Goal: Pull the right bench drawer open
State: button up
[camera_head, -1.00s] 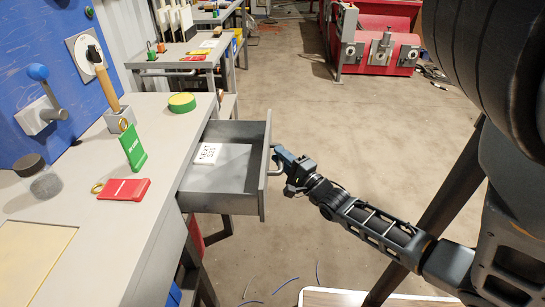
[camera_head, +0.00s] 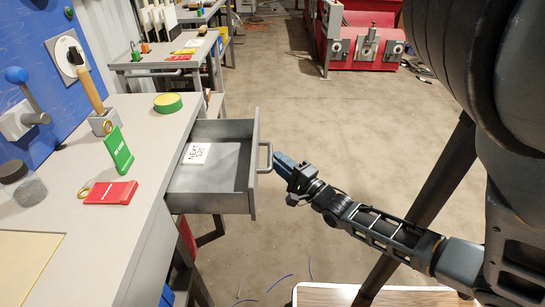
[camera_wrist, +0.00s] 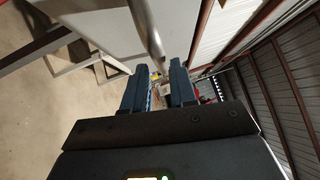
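The right bench drawer (camera_head: 212,204) stands pulled out from the grey bench, with its inside in view. Its bar handle (camera_head: 269,157) is on the front panel, facing right. My gripper (camera_head: 281,163) is just right of the handle, at about its height, and looks slightly apart from it. In the wrist view, the two blue fingers of my gripper (camera_wrist: 160,85) are apart with nothing clamped between them. The metal handle bar (camera_wrist: 148,30) shows beyond the fingertips there. A white printed card (camera_head: 196,154) lies in the drawer.
On the bench top (camera_head: 120,222) are a red tag (camera_head: 111,193), a green tag (camera_head: 118,150), a green-yellow tape roll (camera_head: 168,102) and a dark-lidded jar (camera_head: 22,184). A wood-topped surface (camera_head: 375,296) is at the bottom.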

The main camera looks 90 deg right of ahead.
jog(key=shift+v, duration=1.8)
